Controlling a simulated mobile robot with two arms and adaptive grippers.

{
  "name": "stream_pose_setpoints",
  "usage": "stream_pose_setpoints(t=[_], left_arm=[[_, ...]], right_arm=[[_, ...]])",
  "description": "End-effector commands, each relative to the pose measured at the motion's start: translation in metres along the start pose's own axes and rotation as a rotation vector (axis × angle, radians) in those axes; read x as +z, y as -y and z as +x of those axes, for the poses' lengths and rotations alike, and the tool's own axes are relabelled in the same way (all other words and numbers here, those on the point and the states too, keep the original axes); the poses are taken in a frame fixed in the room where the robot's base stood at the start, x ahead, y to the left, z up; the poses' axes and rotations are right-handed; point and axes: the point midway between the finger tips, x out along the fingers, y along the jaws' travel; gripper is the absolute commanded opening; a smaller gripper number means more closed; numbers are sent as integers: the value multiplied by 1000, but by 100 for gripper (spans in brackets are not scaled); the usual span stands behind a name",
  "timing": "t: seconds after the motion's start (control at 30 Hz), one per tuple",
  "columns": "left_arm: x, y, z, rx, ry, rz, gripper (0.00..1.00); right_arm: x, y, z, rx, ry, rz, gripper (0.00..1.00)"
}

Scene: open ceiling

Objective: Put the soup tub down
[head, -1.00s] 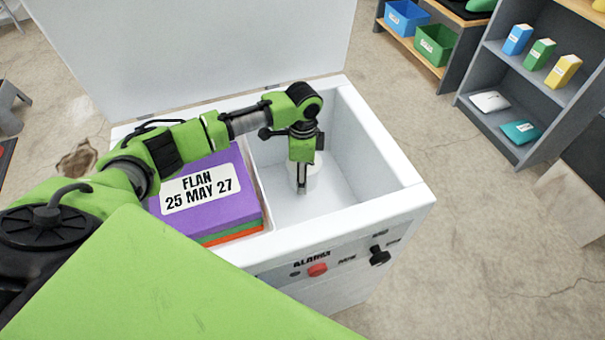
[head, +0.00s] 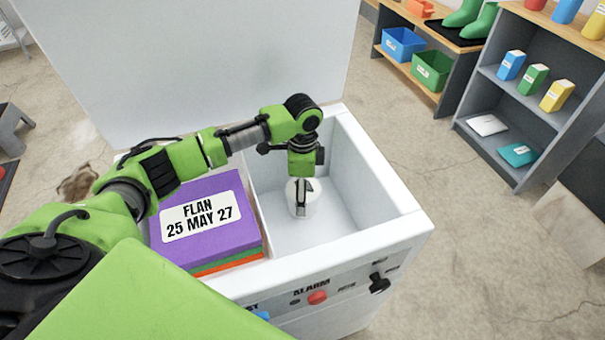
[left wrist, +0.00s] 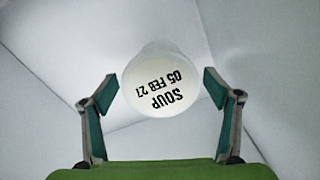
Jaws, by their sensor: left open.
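The white soup tub (head: 311,200) stands on the floor of the freezer's right compartment (head: 345,215). Its lid reads "SOUP 05 FEB 27" in the left wrist view (left wrist: 160,88). My left gripper (head: 302,212) reaches down into that compartment over the tub. In the left wrist view its two fingers (left wrist: 160,95) are spread on either side of the tub, with a gap at each side, so it is open and empty. The gripper partly hides the tub in the head view. My right gripper is not in view.
A purple box (head: 205,215) labelled "FLAN 25 MAY 27" lies on a stack in the left compartment. The freezer's raised lid (head: 200,60) stands behind. Compartment walls surround my gripper. Shelves (head: 540,100) with cartons stand at the right.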

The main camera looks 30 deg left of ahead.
Motion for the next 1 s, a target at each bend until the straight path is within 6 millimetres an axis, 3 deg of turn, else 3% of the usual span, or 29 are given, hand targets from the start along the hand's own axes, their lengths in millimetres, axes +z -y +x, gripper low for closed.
stream_pose_setpoints(t=[0.03, 0.2, 0.4, 1.0], left_arm=[[0, 1, -16, -5, -3, 1, 81], [-1, 1, -50, -3, -3, 0, 81], [0, 1, -73, -2, -1, 0, 81], [0, 0, -77, -1, -1, 0, 81]], right_arm=[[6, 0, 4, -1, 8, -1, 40], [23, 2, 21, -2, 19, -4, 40], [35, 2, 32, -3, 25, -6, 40], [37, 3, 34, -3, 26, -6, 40]])
